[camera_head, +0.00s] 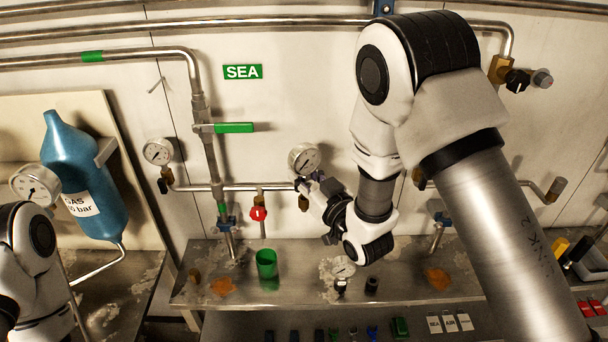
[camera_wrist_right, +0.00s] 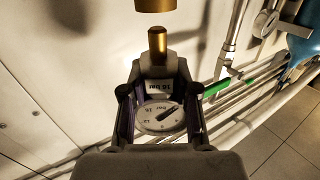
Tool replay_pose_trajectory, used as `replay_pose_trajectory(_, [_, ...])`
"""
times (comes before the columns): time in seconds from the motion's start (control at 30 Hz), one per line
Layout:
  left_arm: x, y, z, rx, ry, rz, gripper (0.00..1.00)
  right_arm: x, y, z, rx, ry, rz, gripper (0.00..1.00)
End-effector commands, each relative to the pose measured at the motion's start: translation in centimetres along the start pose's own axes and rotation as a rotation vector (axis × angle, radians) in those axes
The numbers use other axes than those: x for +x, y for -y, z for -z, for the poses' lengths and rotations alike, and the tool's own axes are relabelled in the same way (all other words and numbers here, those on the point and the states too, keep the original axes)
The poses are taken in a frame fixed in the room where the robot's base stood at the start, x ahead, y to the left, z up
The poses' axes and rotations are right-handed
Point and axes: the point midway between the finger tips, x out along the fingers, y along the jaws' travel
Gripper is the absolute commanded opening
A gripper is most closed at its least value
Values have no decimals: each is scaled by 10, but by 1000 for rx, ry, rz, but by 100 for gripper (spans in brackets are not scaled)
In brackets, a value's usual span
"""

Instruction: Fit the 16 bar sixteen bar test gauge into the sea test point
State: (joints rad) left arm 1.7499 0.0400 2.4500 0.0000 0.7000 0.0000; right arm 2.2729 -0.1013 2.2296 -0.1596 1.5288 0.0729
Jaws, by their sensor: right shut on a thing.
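My right gripper (camera_head: 318,182) is shut on a round white-faced gauge (camera_head: 304,158) in front of the wall piping. In the right wrist view the gauge (camera_wrist_right: 160,118) sits between the fingers of the gripper (camera_wrist_right: 158,100), with "16 bar" on its label and its print upside down. Its brass stem (camera_wrist_right: 157,40) points toward a brass fitting (camera_wrist_right: 155,5), roughly in line with it, with a gap between them. In the head view the brass fitting (camera_head: 303,202) shows just below the gauge, on the pipe under the green SEA sign (camera_head: 242,72). My left gripper is out of view.
Another gauge (camera_head: 158,152) is mounted on the pipe to the left. A smaller gauge (camera_head: 343,267) stands on the metal bench (camera_head: 400,283), near a green cup (camera_head: 267,264). A red-tagged valve (camera_head: 258,213) and a green-handled valve (camera_head: 233,127) are close by.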

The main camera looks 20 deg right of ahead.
Motion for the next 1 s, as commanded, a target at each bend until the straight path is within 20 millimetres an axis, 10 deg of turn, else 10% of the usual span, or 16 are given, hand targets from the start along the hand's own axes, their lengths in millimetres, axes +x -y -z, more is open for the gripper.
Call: replay_pose_trajectory(1.0, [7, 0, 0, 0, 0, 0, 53, 0, 0, 0, -1, -2, 0, 0])
